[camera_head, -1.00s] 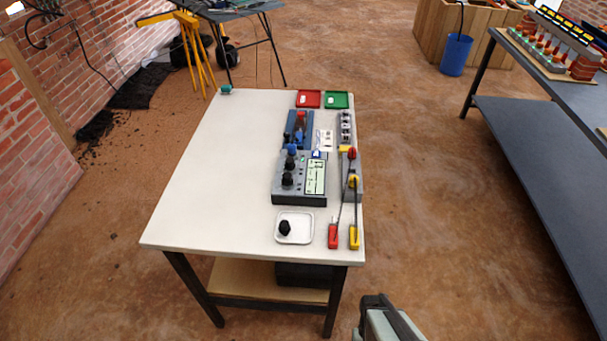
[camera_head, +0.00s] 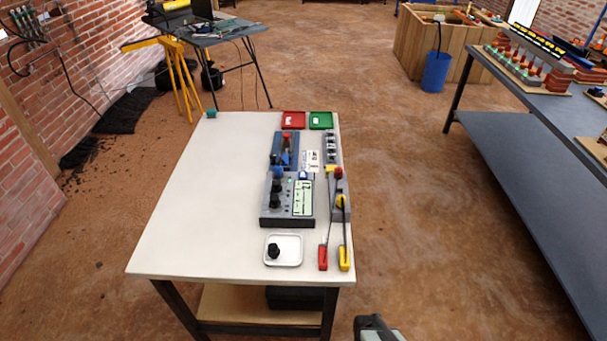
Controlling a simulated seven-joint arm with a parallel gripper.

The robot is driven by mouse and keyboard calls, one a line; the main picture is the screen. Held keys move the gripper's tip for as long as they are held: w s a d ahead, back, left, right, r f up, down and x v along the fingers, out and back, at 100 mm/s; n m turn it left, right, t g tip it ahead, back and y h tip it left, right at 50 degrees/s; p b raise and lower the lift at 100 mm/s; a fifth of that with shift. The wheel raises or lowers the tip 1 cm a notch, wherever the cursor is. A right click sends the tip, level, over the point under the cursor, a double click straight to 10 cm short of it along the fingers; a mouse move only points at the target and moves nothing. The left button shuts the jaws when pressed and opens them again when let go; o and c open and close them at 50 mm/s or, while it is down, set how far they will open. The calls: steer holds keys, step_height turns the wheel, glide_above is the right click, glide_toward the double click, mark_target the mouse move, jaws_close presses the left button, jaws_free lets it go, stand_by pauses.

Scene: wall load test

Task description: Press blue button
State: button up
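A grey control box (camera_head: 270,222) with black knobs and a pale green display stands on the white table. Two small blue parts sit at its far edge: a round blue cap (camera_head: 278,172) at the left and a small blue piece (camera_head: 303,175) above the display. I cannot tell which is the blue button. My gripper (camera_head: 372,322) shows only in part at the bottom edge, in front of the table's near right corner and well away from the box. Its fingers are too cut off to read.
Behind the box are a blue device (camera_head: 279,145), a red tray (camera_head: 293,120) and a green tray (camera_head: 321,120). Right of it are red and yellow test leads (camera_head: 344,258). A white dish (camera_head: 284,250) is in front. The table's left half (camera_head: 200,200) is clear.

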jaws_close()
stand_by(1.3)
